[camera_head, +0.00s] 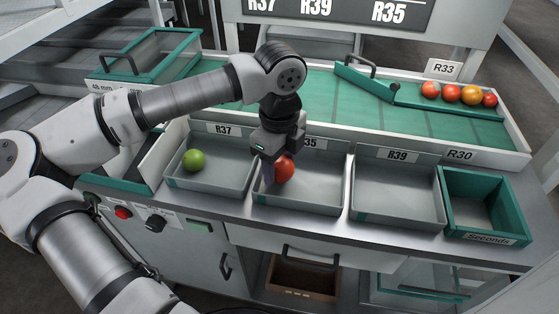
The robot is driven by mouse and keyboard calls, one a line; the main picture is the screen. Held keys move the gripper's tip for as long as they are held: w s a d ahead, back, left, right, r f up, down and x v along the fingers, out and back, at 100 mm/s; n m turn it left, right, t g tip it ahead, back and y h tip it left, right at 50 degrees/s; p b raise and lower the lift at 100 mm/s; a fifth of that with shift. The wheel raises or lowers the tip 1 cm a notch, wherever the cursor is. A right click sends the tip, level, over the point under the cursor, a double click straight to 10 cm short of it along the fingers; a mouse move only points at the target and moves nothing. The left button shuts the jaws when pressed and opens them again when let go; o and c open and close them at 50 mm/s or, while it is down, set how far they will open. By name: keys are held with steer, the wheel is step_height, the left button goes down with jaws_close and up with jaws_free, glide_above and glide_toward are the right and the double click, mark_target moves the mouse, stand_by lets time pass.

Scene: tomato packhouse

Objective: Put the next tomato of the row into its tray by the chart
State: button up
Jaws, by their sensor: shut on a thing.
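My gripper (272,171) points down over the tray labelled R35 (318,203) and is shut on a red tomato (284,169). The tomato is inside the tray's outline; I cannot tell if it touches the floor. A row of red and orange tomatoes (471,95) stands at the right end of the green belt. A green tomato (194,160) lies in the tray labelled R37 (216,185). The tray labelled R39 (397,205) is empty. The chart (345,12) at the top shows R37, R39 and R35; its upper part is cut off.
A green Seconds bin (489,238) stands empty at the right end. A green diverter bar with a handle (366,82) crosses the belt (325,95) left of the tomato row. A green-rimmed box (150,55) stands at the back left. An R33 sign (442,69) stands behind the row.

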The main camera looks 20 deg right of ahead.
steer(key=o, duration=0.8)
steer(key=c, duration=0.3)
steer(key=shift+r, duration=0.1)
steer(key=shift+r+p, duration=1.45)
steer(key=shift+r, duration=1.95)
